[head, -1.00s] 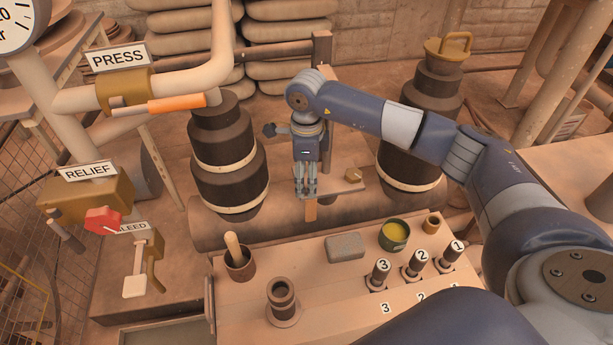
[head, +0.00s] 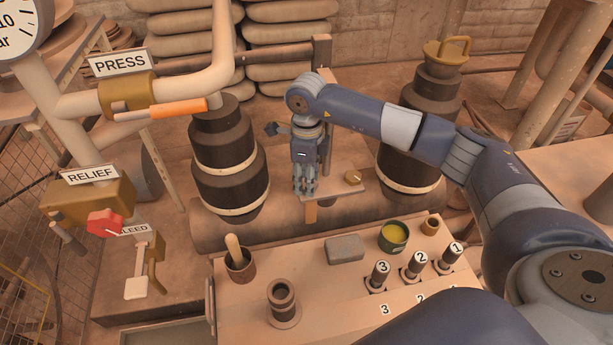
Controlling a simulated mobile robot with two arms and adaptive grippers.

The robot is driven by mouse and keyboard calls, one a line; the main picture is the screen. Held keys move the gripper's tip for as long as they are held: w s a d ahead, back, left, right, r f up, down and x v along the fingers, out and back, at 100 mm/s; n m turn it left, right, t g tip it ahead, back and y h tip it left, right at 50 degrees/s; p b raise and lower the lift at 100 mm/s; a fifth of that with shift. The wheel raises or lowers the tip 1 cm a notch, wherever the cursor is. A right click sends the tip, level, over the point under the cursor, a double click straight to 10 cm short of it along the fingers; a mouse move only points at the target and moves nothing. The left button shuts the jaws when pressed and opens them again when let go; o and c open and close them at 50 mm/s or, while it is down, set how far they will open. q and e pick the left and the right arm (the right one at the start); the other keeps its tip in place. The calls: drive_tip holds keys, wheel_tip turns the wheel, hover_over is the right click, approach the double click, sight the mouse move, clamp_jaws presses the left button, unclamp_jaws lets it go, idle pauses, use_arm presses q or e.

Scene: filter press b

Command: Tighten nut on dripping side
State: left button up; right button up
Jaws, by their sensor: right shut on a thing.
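My right gripper (head: 305,192) reaches down between two dark stepped columns, the left column (head: 229,165) and the right column (head: 416,145). I cannot pick out the nut or any drip. My left gripper is not in view.
Pipework with a PRESS valve (head: 126,92) and a RELIEF block (head: 90,198) stands at left. The front bench (head: 345,308) holds a cup (head: 240,265), a grey block (head: 345,249), a green tin (head: 393,236) and numbered levers (head: 414,265).

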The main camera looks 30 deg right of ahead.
drive_tip(key=shift+m+p, duration=0.4)
drive_tip(key=shift+m, duration=0.7)
use_arm(q)
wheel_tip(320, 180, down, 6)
drive_tip(key=shift+p, duration=0.35)
use_arm(e)
drive_tip(key=shift+d+m, duration=0.1)
drive_tip(key=shift+m, duration=1.1)
drive_tip(key=o, duration=1.1)
drive_tip(key=shift+c, duration=0.2)
wheel_tip(320, 180, up, 12)
